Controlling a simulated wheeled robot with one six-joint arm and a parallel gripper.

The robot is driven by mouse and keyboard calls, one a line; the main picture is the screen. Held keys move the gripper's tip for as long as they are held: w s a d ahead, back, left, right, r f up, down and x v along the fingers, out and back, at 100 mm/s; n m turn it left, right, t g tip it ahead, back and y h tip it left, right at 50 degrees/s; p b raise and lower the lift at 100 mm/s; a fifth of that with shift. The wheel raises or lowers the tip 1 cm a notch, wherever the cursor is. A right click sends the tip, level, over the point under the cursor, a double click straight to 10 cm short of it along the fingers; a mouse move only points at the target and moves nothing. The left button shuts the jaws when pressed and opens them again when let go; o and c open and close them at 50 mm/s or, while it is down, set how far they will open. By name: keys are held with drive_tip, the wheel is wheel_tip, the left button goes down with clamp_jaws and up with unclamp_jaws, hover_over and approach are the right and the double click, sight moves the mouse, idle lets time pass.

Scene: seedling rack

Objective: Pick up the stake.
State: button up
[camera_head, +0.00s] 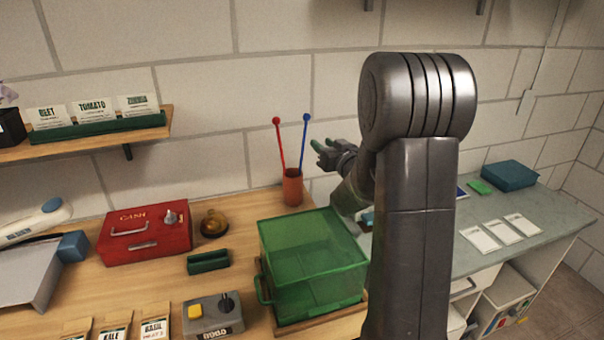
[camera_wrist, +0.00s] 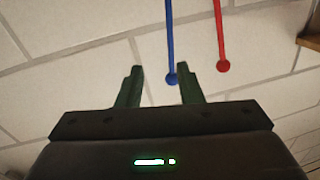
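Two thin stakes stand in a terracotta cup (camera_head: 292,188) by the wall, leaning apart. The red stake (camera_head: 281,148) is on the left and the blue stake (camera_head: 302,140) on the right, each with a ball on top. My gripper (camera_head: 322,146) is open and empty, just right of the blue stake in the head view. In the wrist view my gripper (camera_wrist: 161,72) shows the blue stake (camera_wrist: 170,40) between the finger lines, nearer the right finger. The red stake (camera_wrist: 219,35) lies outside the right finger. Contact cannot be told.
A green translucent box (camera_head: 312,262) stands in front of the cup. A red cash box (camera_head: 146,237), a brass bell (camera_head: 213,223) and a green block (camera_head: 208,262) are to its left. A shelf (camera_head: 85,141) with seed packets hangs at the upper left.

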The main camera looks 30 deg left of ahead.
drive_tip(key=s+p+x, duration=0.1)
drive_tip(key=p+x, duration=0.2)
drive_tip(key=x, duration=0.7)
drive_tip(key=shift+a, duration=0.75)
drive_tip(key=shift+f, duration=0.1)
clamp_jaws()
